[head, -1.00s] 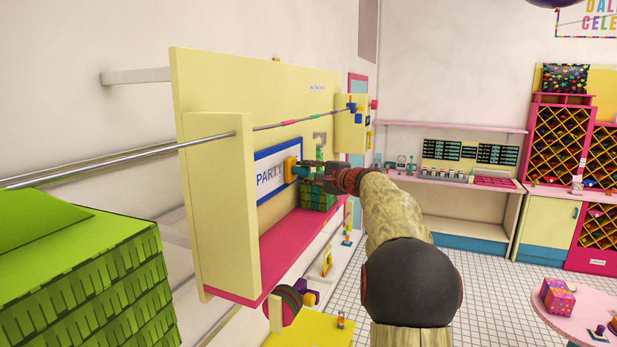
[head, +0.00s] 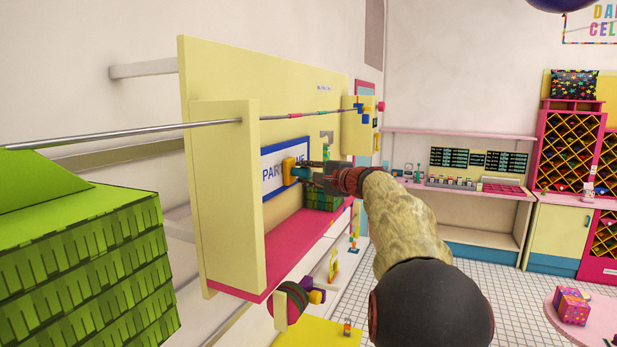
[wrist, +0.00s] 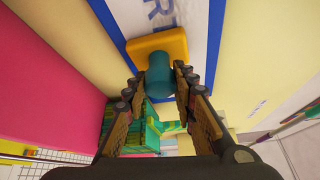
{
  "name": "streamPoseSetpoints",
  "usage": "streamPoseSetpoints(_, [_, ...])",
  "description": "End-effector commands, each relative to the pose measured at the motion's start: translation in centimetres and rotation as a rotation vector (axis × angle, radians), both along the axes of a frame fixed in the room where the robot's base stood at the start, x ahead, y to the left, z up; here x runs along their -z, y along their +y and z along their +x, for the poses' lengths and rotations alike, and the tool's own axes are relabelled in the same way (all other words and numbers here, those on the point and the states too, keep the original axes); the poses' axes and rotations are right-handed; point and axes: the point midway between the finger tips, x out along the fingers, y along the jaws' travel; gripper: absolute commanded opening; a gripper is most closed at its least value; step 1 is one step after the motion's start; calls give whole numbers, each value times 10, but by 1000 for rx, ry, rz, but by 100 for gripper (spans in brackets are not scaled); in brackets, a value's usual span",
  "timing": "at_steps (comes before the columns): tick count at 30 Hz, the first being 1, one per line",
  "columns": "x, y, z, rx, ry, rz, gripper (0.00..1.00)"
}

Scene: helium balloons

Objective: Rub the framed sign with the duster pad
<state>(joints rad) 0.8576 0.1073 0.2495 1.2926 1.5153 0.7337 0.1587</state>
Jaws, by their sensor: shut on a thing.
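The framed sign (head: 271,172) is white with a blue border and blue letters, on the yellow back panel above a pink shelf. The duster pad (head: 289,171) is a yellow block with a teal handle, and it lies against the sign's face. In the wrist view the yellow pad (wrist: 157,45) overlaps the sign's blue border and white face (wrist: 165,14). My gripper (head: 313,172) is shut on the teal handle (wrist: 160,75), with a finger on each side. The pad and my gripper hide part of the lettering.
The pink shelf (head: 285,255) runs below the sign, with a green patterned box (head: 322,199) beside my gripper. A metal rod (head: 130,133) crosses in front of the panel. A large green box (head: 80,265) stands at the near left.

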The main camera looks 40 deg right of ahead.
Motion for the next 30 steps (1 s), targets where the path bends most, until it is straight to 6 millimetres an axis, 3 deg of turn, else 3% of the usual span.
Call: streamPoseSetpoints(30, [1, 60, -25, -2, 0, 0, 6])
